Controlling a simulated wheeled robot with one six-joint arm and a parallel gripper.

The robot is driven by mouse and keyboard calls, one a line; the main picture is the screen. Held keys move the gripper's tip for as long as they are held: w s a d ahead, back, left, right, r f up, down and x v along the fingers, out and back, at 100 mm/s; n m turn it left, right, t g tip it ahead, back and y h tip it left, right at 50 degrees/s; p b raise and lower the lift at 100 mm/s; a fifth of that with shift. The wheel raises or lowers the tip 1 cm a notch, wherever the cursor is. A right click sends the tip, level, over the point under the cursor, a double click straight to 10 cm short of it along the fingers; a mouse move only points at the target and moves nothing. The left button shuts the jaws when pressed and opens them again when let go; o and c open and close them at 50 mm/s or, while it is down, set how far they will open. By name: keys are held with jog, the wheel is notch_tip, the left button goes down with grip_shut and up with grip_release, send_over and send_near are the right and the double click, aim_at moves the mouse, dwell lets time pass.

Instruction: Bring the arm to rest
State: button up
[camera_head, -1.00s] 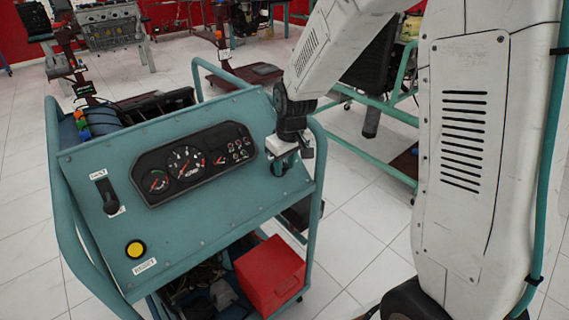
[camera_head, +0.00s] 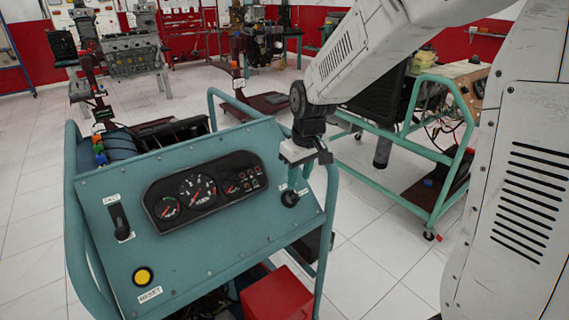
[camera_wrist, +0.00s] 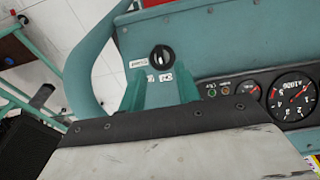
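My gripper (camera_head: 300,174) is over the right end of the teal control panel (camera_head: 225,235), just above a black rotary knob (camera_head: 290,198). In the wrist view, my gripper's two teal fingers (camera_wrist: 160,92) stand apart with nothing between them, so it is open. The knob (camera_wrist: 161,58) lies beyond the fingertips with a visible space between. My white arm (camera_head: 385,45) reaches in from the right, bent and raised.
The panel carries a gauge cluster (camera_head: 205,193), a black lever switch (camera_head: 120,222) and a yellow button (camera_head: 143,276). A red box (camera_head: 277,297) sits below. A green-framed engine stand (camera_head: 400,138) stands behind right.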

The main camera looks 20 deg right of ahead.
jog(key=s+r+m, duration=0.1)
jog(key=s+r, duration=0.2)
jog(key=s, duration=0.6)
jog(key=s+d+r+m, duration=0.1)
jog(key=s+r, duration=0.3)
jog(key=s, duration=0.6)
jog(key=s+d+r+m, duration=0.1)
jog(key=s+r, duration=0.2)
jog(key=s, duration=0.6)
jog(key=shift+s+d+r+m+g, duration=0.2)
jog(key=shift+d+r+m+g, duration=0.1)
jog(key=shift+m, duration=0.1)
